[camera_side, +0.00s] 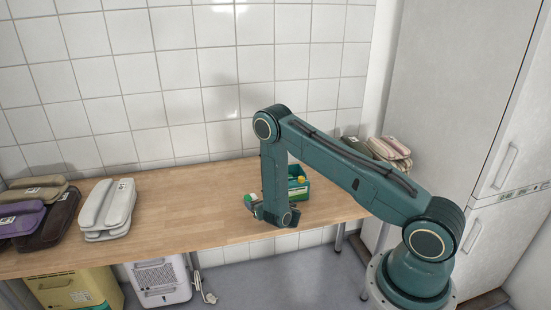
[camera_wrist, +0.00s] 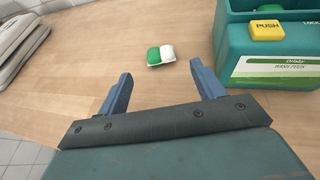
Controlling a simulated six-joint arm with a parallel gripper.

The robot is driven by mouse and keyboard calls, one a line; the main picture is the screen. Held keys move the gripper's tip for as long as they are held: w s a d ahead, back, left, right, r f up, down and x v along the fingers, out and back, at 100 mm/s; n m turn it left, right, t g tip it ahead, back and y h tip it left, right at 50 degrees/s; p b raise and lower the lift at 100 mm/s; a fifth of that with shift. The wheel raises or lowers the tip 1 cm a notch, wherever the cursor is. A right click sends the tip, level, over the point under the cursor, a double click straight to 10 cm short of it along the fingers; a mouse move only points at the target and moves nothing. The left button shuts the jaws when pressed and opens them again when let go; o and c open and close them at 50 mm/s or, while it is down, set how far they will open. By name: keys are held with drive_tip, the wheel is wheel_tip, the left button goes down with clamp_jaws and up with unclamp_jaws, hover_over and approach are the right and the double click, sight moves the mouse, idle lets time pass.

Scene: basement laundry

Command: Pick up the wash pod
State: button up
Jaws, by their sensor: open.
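The wash pod (camera_wrist: 161,54) is a small green and white packet lying on the wooden table, left of the tub in the wrist view. In the side view the wash pod (camera_side: 249,199) shows as a small spot beside my gripper. My gripper (camera_wrist: 164,84) is open and empty, its two blue fingers apart, with the pod ahead of them and between their lines. In the side view my gripper (camera_side: 256,209) is low over the table. The green tub (camera_wrist: 272,70) stands close to the right finger, with a yellow "PUSH" tab (camera_wrist: 267,30) and a label reading wash pods.
The wooden table (camera_side: 190,205) runs along a tiled wall. The table between the pale cloths and my gripper is clear.

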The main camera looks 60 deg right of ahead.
sight(251, 197)
drive_tip(key=shift+w+d+f, duration=0.25)
drive_tip(key=shift+w+d, duration=0.1)
drive_tip(key=shift+w, duration=0.25)
drive_tip(key=shift+x, duration=2.85)
drive_tip(key=c, duration=1)
